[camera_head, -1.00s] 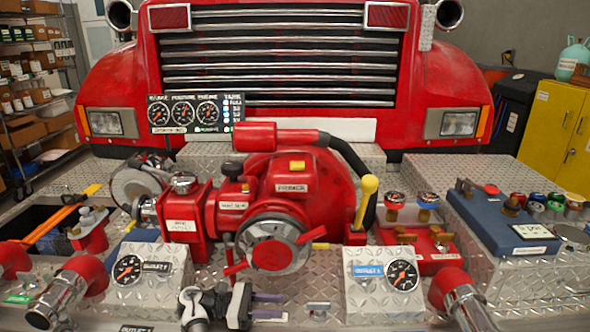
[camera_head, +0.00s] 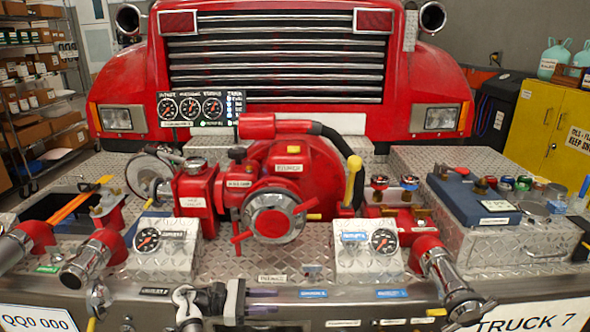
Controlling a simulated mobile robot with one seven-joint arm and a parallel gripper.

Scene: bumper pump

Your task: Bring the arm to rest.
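My gripper (camera_head: 262,301) is at the bottom middle of the head view, its fingers pointing right. A gap shows between the two dark fingers, and I see nothing in it. The arm (camera_head: 190,310) enters from the bottom edge. Behind the gripper is the truck's bumper, with the red pump (camera_head: 272,200) on its tread-plate deck. In the picture the fingers overlap the bumper's front face; I cannot tell the distance between them.
Chrome-capped red outlets (camera_head: 85,262) and (camera_head: 445,280) jut forward on both sides. Two gauge boxes (camera_head: 165,250) and (camera_head: 368,250) flank the deck's middle. A blue case (camera_head: 475,200) sits at right. A yellow cabinet (camera_head: 550,130) stands beyond.

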